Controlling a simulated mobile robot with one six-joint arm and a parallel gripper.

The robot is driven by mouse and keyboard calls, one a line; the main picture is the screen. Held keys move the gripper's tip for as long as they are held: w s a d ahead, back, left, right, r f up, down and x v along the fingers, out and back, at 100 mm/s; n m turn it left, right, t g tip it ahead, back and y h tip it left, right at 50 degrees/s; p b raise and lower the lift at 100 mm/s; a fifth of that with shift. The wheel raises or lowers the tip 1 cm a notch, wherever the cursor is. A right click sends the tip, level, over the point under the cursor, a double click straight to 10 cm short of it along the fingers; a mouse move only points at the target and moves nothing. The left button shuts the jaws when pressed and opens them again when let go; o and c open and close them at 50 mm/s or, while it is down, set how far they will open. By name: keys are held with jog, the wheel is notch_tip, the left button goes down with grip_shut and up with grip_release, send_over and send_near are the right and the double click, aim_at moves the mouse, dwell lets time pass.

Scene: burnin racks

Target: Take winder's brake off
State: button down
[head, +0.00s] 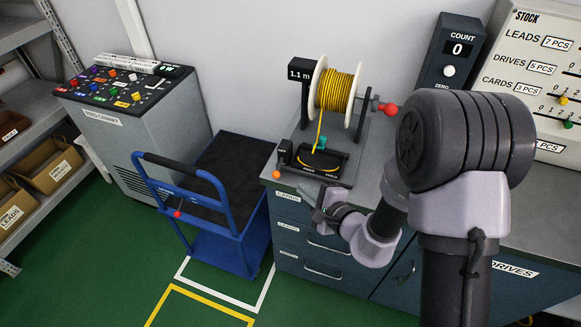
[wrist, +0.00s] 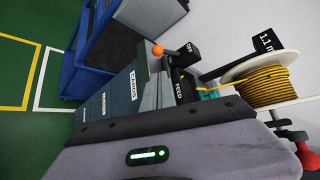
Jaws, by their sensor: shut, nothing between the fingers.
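The winder carries a white-flanged reel (head: 336,92) of yellow cable on the bench top; the reel also shows at the right of the wrist view (wrist: 258,86). A lever with an orange ball (head: 276,175) sticks out at its front left, low by a small black block. In the wrist view the orange ball (wrist: 157,50) is next to a black block lettered OFF (wrist: 189,53). A teal knob (head: 322,141) stands over the FEED/HOLD plate (head: 320,164). A red knob (head: 388,108) is right of the reel. My gripper (head: 318,205) is shut and empty, in front of the bench, right of and below the orange ball, apart from it.
A blue cart (head: 222,212) stands left of the bench. Behind it is the feed cabinet (head: 150,150) with coloured knobs. A counter (head: 450,55) reading 0 and a stock board (head: 530,60) are at the back right. Green floor at the front is clear.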

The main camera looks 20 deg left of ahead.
aim_at(287, 183)
jog(key=b+x, duration=0.2)
jog(key=x, duration=0.8)
jog(key=shift+r+p, duration=0.15)
jog(key=shift+p, duration=0.2)
